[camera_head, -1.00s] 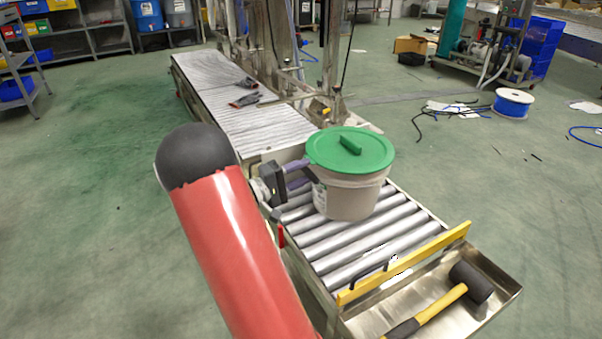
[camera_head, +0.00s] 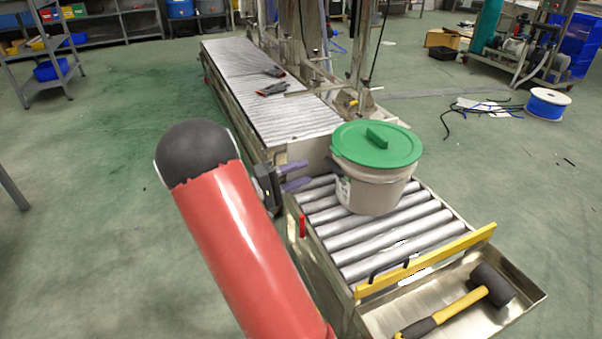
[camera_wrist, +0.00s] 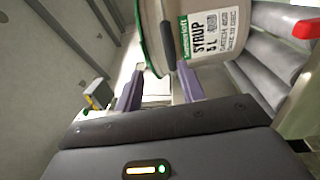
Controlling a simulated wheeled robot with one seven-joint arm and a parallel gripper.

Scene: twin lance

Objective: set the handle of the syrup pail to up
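The syrup pail (camera_head: 362,192) is off-white with a green lid (camera_head: 400,150) and stands upright on the roller conveyor. In the wrist view the pail (camera_wrist: 232,12) shows a "SYRUP 5 L" label (camera_wrist: 205,38). A dark grip, seemingly the handle (camera_wrist: 168,46), lies against the pail's side below the lid rim, not raised over the lid. In the head view only a small dark part of it shows at the pail's left. My gripper (camera_head: 306,174) is left of the pail, apart from it. Its purple fingers (camera_wrist: 160,76) are open and empty, with the grip just beyond them.
The roller conveyor (camera_head: 375,250) ends at a yellow bar (camera_head: 430,260). Beyond it, a metal tray (camera_head: 375,318) holds a mallet (camera_head: 450,307). Gloves (camera_head: 272,90) lie on the far conveyor section. A red lever (camera_head: 302,226) is on the near conveyor side.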

